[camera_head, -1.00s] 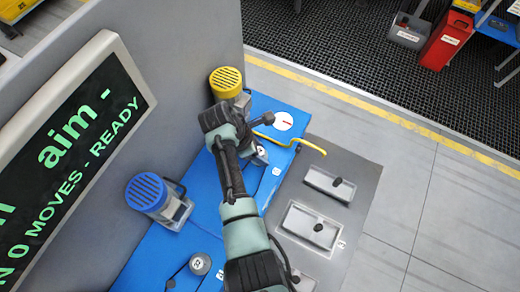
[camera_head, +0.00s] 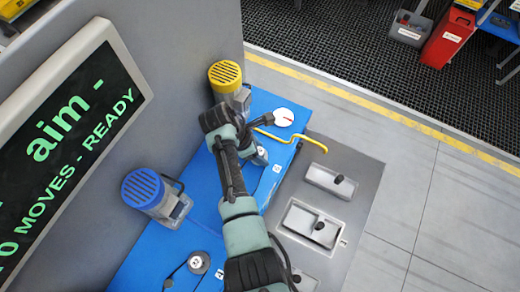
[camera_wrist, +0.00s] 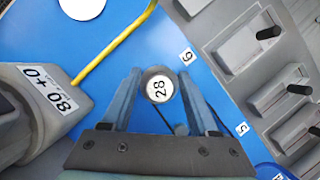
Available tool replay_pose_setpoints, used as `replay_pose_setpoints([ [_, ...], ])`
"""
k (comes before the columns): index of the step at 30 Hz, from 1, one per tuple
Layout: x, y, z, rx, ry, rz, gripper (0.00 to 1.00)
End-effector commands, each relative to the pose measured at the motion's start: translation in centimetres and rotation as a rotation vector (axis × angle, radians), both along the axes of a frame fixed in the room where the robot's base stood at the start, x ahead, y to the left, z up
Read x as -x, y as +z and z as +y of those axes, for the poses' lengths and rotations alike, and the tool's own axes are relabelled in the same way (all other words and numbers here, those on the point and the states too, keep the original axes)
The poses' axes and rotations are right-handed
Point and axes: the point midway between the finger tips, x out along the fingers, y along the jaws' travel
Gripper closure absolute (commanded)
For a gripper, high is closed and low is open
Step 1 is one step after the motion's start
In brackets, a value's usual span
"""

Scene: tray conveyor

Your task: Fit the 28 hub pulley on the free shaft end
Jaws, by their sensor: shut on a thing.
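My gripper (camera_wrist: 158,100) is shut on the 28 hub pulley (camera_wrist: 158,88), a small round piece with a white face marked 28 held between the fingertips. It is over the blue bench top (camera_wrist: 135,55), and the picture does not show its height above it. In the head view the arm covers the pulley and most of the gripper. A yellow-capped motor (camera_head: 226,75) and a blue-capped motor (camera_head: 146,190) stand along the wall. I cannot make out the free shaft end.
A grey block marked 80 +0 (camera_wrist: 50,85) is close on the left in the wrist view. A bent yellow rod (camera_head: 300,138) and a white dial (camera_head: 284,117) are beyond the arm. Grey trays with black knobs (camera_head: 331,181) lie to the right. A dark pulley (camera_head: 198,263) sits near the front.

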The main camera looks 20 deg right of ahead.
Motion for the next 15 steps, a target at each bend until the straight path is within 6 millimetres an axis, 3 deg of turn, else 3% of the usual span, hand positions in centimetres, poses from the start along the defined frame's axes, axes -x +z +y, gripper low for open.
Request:
replay_pose_setpoints([
  [14, 0.0, -1.3, 0.0, 0.000, 0.000, 0.000, 0.99],
  [15, 0.0, -1.2, 0.0, 0.000, 0.000, 0.000, 0.36],
])
